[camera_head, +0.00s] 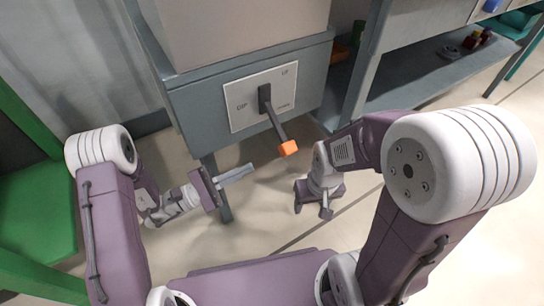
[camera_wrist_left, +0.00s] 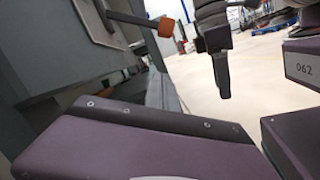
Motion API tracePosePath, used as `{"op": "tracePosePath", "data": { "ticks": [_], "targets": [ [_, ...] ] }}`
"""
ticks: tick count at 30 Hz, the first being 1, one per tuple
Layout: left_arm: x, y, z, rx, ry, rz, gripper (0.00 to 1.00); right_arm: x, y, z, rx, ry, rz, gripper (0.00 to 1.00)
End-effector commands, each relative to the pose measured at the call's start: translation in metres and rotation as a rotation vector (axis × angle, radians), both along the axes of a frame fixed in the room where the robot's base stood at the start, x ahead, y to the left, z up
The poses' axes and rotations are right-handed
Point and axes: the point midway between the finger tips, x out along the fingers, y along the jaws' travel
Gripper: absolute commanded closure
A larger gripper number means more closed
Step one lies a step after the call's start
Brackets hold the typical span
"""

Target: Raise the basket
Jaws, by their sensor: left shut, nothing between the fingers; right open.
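A dark lever (camera_head: 274,118) with an orange end (camera_head: 288,148) sticks out from a white panel on the grey cabinet front. The panel (camera_head: 243,116) reads "UP" at upper right and "DIP" at left; a lower-right label is too small to read. The lever slants down and right in the picture; I cannot tell its setting. The orange end also shows in the left wrist view (camera_wrist_left: 166,27). My left gripper (camera_head: 235,174) is shut and empty, below and left of the orange end, apart from it. My right gripper (camera_head: 312,207) is open and empty, below the lever. I see no basket.
A large beige box (camera_head: 235,30) stands on the grey cabinet (camera_head: 190,105). A green frame (camera_head: 35,200) is at the left. A grey shelf unit (camera_head: 415,85) with small coloured items stands at the right. The floor (camera_head: 270,225) below the lever is clear.

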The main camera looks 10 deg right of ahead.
Motion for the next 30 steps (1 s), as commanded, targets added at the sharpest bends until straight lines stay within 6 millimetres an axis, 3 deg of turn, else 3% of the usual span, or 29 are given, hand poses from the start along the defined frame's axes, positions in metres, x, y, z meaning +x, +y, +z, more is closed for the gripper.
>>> {"op": "tracePosePath", "data": {
  "ticks": [1,10,18,30],
  "targets": [
    [0.001,-0.012,-0.004,0.001,-0.005,-0.008,1.0,0.0,0.0,-0.012,0.0,0.0,0.0,0.43],
    [0.013,-0.075,0.01,-0.001,-0.005,-0.009,1.0,0.0,0.0,-0.043,0.0,0.0,0.0,0.43],
    [-0.004,-0.081,0.041,0.0,-0.002,-0.003,1.0,0.0,0.0,-0.056,0.0,0.0,0.0,0.43],
    [-0.007,-0.082,0.048,0.001,0.002,-0.003,1.0,0.0,0.0,-0.056,0.0,0.0,0.0,0.43]
  ]
}}
